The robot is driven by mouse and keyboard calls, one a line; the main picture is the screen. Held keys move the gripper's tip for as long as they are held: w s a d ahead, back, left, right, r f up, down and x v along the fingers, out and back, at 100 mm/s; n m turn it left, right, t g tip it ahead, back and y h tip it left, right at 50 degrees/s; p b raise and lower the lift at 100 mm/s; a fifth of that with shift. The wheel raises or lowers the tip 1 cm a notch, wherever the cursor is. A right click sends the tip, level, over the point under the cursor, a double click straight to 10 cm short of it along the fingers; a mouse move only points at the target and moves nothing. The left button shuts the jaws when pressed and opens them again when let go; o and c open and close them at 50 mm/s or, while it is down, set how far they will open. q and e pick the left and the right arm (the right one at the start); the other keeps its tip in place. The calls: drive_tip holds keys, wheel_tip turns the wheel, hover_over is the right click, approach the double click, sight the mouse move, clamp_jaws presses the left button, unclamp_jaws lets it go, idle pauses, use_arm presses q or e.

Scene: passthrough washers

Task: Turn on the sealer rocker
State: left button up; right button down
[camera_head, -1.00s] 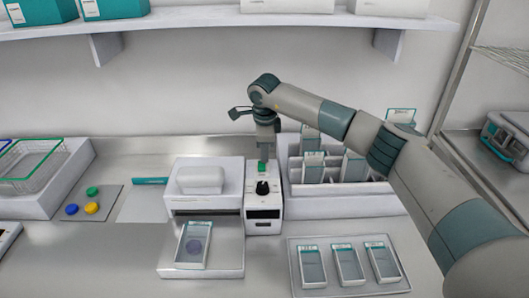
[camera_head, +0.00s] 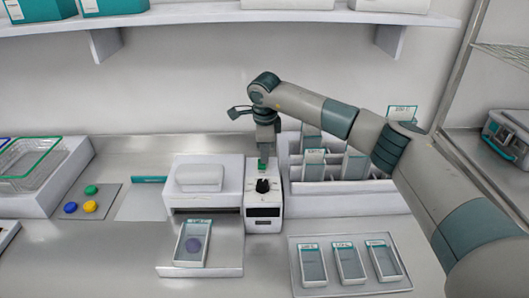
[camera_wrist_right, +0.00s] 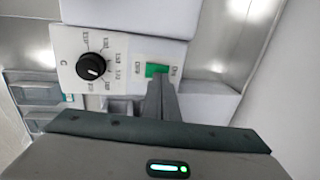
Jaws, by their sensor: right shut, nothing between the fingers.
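The sealer (camera_head: 203,184) is a white machine in the middle of the bench, with a control box (camera_head: 263,208) on its right side. The box carries a black dial (camera_head: 262,186) and a green rocker (camera_head: 259,169) behind it. In the right wrist view the green rocker (camera_wrist_right: 156,70) sits between printed labels, beside the black dial (camera_wrist_right: 91,66). My right gripper (camera_head: 264,158) points down at the rocker, shut and empty. In the wrist view its fingertips (camera_wrist_right: 160,80) overlap the rocker's edge; I cannot tell whether they touch. My left gripper is not in view.
A clear pouch with a round item (camera_head: 194,243) lies on the sealer's front tray. A white rack (camera_head: 345,200) with several pouches stands close on the right. A tray of three pouches (camera_head: 345,282) lies front right. A wire basket (camera_head: 28,165) stands left.

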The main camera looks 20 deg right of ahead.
sight(264, 166)
drive_tip(key=shift+r, duration=0.1)
idle(0.4)
